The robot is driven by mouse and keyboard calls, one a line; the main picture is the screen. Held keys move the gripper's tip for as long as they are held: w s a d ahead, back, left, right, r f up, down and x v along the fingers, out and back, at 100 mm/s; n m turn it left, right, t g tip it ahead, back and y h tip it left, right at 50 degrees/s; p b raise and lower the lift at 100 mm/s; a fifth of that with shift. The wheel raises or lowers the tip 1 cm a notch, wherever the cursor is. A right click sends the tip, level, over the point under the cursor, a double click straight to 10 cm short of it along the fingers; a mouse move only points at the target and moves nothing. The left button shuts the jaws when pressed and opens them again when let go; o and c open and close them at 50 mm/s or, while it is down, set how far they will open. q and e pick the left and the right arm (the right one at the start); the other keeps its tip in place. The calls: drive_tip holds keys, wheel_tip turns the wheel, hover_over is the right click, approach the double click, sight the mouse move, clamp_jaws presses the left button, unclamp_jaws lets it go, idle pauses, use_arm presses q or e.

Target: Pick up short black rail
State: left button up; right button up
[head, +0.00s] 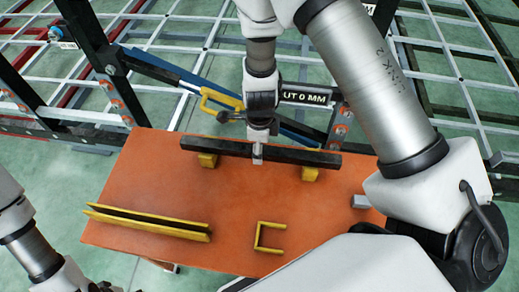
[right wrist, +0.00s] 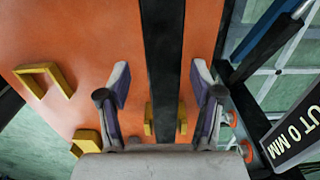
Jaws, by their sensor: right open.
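A short black rail (head: 215,146) lies across two yellow supports (head: 208,160) on the orange table, near its far edge. My right gripper (head: 258,152) comes down over the middle of the rail. In the right wrist view the rail (right wrist: 163,40) runs between the fingers of the gripper (right wrist: 160,88), which are open with a gap on both sides. Whether the fingertips reach below the rail's top cannot be told. Part of my left arm shows at the lower left edge; its gripper is out of view.
The orange table (head: 190,180) also holds a long yellow piece with a dark slot (head: 150,222) at left and a yellow U-shaped bracket (head: 258,238) at front. Behind the table stand a blue beam (head: 165,72), a yellow handle (head: 220,98) and grey frames.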

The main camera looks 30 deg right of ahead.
drive_tip(key=shift+w+d+f, duration=0.1)
drive_tip(key=shift+w+f, duration=0.1)
drive_tip(key=shift+f, duration=0.35)
drive_tip(key=shift+w+d+f, duration=0.1)
drive_tip(key=shift+w+f, duration=0.1)
drive_tip(key=shift+f, duration=0.35)
drive_tip(key=shift+s+a+r, duration=0.15)
drive_tip(key=shift+c, duration=0.6)
drive_tip(key=shift+s+r, duration=0.1)
drive_tip(key=c, duration=0.6)
clamp_jaws()
use_arm(q)
drive_tip(key=shift+w+f, duration=0.15)
drive_tip(key=shift+f, duration=0.2)
drive_tip(key=shift+r, duration=0.15)
use_arm(e)
drive_tip(key=shift+r, duration=0.1)
